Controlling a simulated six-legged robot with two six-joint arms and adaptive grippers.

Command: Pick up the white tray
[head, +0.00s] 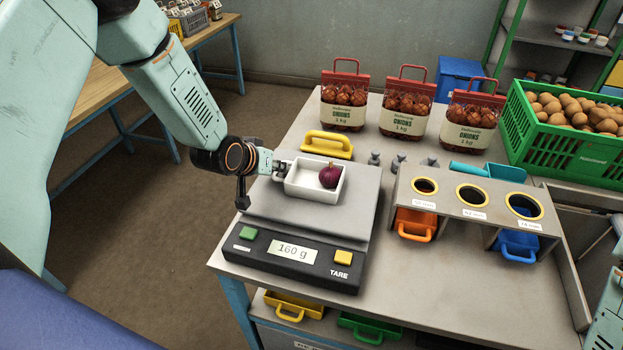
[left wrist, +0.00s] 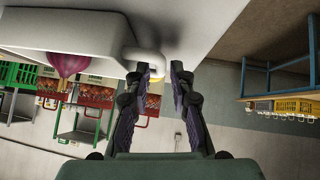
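The white tray (head: 312,192) sits on the plate of the scale (head: 300,258), with a red onion (head: 330,176) in it. The scale display reads 160 g. My left gripper (head: 284,171) is at the tray's left end. In the left wrist view, which looks upside down, the tray (left wrist: 60,38) and the onion (left wrist: 68,62) show at upper left. The tray's handle (left wrist: 143,56) reaches the fingertips (left wrist: 164,68). The fingers stand apart with a narrow gap; whether either touches the handle is unclear. My right gripper is out of view.
Small grey weights (head: 398,162) and a sizing stand (head: 470,205) with round holes are to the right. Onion bags (head: 404,108) stand at the back; a green crate (head: 570,150) holds more onions. The floor at left is clear.

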